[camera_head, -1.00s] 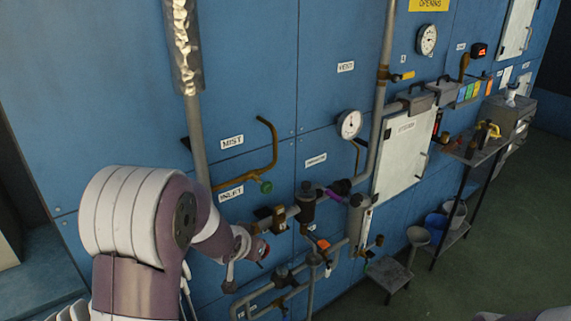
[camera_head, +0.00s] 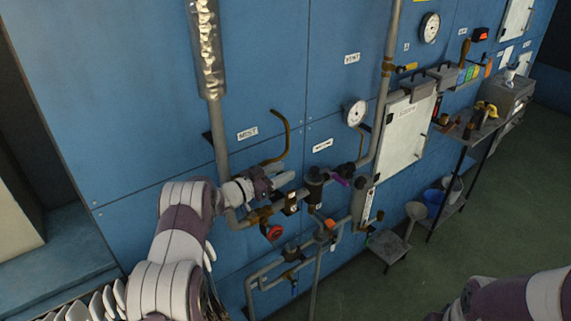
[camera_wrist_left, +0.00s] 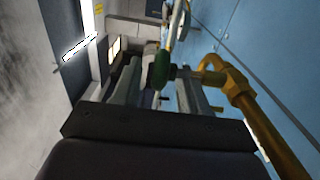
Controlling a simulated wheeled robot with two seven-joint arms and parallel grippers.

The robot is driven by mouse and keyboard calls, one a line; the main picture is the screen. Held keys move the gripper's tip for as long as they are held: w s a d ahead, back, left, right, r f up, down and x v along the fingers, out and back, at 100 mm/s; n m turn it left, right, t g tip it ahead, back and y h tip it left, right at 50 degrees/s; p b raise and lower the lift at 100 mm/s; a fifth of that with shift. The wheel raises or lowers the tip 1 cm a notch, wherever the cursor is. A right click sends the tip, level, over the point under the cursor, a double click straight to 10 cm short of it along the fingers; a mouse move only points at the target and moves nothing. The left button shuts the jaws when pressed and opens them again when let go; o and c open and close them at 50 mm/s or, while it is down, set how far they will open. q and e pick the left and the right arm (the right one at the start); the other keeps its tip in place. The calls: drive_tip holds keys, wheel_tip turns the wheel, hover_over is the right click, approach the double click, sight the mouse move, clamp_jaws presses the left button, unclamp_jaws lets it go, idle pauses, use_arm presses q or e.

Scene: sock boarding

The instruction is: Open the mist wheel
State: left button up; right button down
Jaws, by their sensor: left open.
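The mist wheel is the small green wheel (camera_wrist_left: 162,70) at the end of a brass pipe (camera_head: 287,135), beneath the white MIST label (camera_head: 247,133). In the head view my left gripper (camera_head: 283,173) is at the pipe's lower end and hides the wheel. In the left wrist view the green wheel shows edge-on between the two open fingers, with the brass pipe (camera_wrist_left: 240,92) on the right. I cannot tell whether either finger touches the wheel. My right gripper is out of view; only part of that arm shows at bottom right.
A red wheel (camera_head: 273,231) and grey pipework (camera_head: 268,268) lie just below my left gripper. A round gauge (camera_head: 355,112) and a white panel (camera_head: 406,135) are to the right. A side table (camera_head: 470,130) stands farther right. Open floor lies at lower right.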

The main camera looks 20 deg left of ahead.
use_arm(q)
drive_tip(key=shift+x, duration=0.95)
clamp_jaws()
drive_tip(key=f+t+h+b, duration=0.1)
drive_tip(key=b, duration=0.5)
drive_tip(key=shift+s, duration=0.15)
drive_tip(key=t+h+b, duration=0.1)
drive_tip(key=b, duration=0.3)
drive_tip(key=t+h+b, duration=0.1)
drive_tip(key=b, duration=0.3)
drive_tip(key=r+t+b, duration=0.1)
drive_tip(key=b, duration=0.3)
drive_tip(key=shift+s+a+t+h, duration=0.3)
drive_tip(key=shift+t+h, duration=0.1)
drive_tip(key=shift+r+t+h+b, duration=0.4)
drive_tip(key=shift+b, duration=0.6)
drive_tip(key=shift+s, duration=0.1)
drive_tip(key=shift+r, duration=0.1)
